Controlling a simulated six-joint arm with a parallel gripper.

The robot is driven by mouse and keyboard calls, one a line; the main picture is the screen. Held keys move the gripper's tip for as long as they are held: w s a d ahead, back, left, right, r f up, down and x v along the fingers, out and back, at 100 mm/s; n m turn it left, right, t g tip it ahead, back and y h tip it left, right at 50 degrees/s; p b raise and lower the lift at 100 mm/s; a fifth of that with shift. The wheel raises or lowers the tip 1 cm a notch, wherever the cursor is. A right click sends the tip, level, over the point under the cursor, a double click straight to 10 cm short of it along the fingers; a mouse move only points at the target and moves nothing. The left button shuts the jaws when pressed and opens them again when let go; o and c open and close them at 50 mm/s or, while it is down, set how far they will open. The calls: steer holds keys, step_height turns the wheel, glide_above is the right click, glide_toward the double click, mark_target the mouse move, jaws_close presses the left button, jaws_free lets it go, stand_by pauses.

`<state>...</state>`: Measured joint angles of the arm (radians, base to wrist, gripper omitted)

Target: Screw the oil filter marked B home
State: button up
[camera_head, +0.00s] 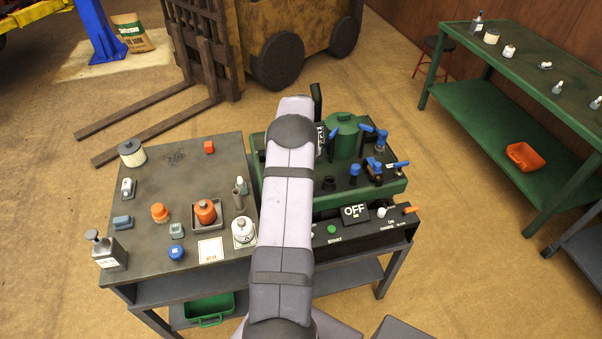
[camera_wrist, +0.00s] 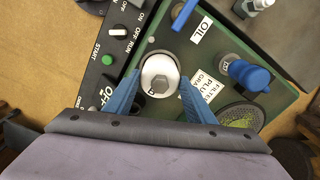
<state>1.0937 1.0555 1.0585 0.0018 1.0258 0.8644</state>
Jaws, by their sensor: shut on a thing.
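A small dark mark shows on the filter's near edge, but I cannot read the letter. Its underside is hidden, so I cannot tell how it sits on the plate. In the head view my arm hides the gripper and this filter. Another white canister (camera_head: 243,231) stands on the left bench.
The left bench (camera_head: 165,216) carries an orange canister (camera_head: 205,212) and several small parts. A control panel (camera_wrist: 107,60) with START and OFF labels lies left of the filter in the wrist view. A blue-topped fitting (camera_wrist: 249,75) stands to its right. A forklift stands behind.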

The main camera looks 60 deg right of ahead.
steer(key=o, duration=1.5)
steer(key=shift+c, duration=0.2)
steer(key=shift+r+p, duration=2.65)
steer(key=shift+r, duration=1.4)
